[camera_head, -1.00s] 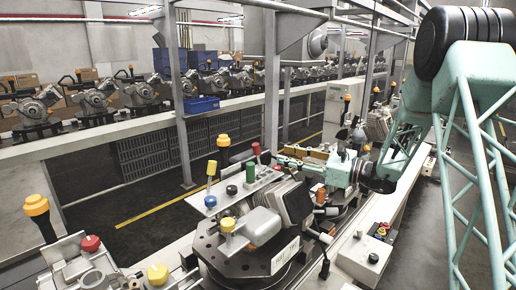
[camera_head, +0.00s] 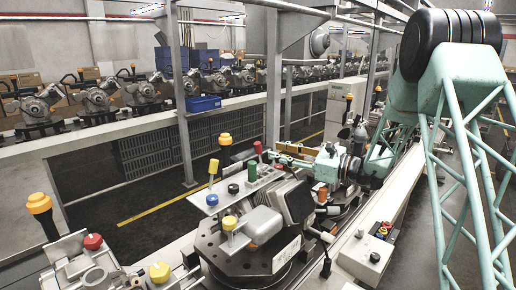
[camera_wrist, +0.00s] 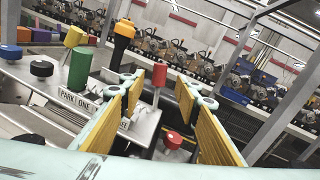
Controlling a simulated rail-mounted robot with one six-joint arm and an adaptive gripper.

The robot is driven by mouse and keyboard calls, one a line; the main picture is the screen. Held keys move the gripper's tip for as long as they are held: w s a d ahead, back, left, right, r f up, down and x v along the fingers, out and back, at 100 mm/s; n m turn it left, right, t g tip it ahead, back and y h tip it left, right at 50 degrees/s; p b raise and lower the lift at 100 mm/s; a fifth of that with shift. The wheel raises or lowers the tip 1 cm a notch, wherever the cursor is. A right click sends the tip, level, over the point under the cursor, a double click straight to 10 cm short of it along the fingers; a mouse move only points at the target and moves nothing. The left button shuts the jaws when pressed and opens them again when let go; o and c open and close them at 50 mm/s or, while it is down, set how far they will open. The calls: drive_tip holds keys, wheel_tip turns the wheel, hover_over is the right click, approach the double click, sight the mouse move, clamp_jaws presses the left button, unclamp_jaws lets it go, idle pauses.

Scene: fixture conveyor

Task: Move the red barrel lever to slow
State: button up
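The red barrel lever (camera_head: 257,147) stands upright at the far end of the metal plate (camera_head: 211,200) on the fixture. In the wrist view the red barrel (camera_wrist: 159,75) sits on a thin stem, seen between the tips of my two yellow-padded fingers. My gripper (camera_wrist: 166,88) is open, with a gap showing on both sides of the barrel. In the head view my gripper (camera_head: 277,156) is just right of the lever. Plate labels read "PARK" and "ONE"; another is partly hidden by a finger. I cannot read "slow".
A green barrel (camera_wrist: 80,68), a yellow lever (camera_wrist: 74,37) and a blue knob (camera_wrist: 41,68) stand on the plate. An orange-topped black post (camera_wrist: 122,34) rises behind. A red disc knob (camera_wrist: 173,140) sits low between my fingers. Conveyors with machines lie beyond.

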sight(258, 147)
drive_tip(key=shift+x, duration=4.75)
drive_tip(key=shift+c, duration=0.7)
clamp_jaws()
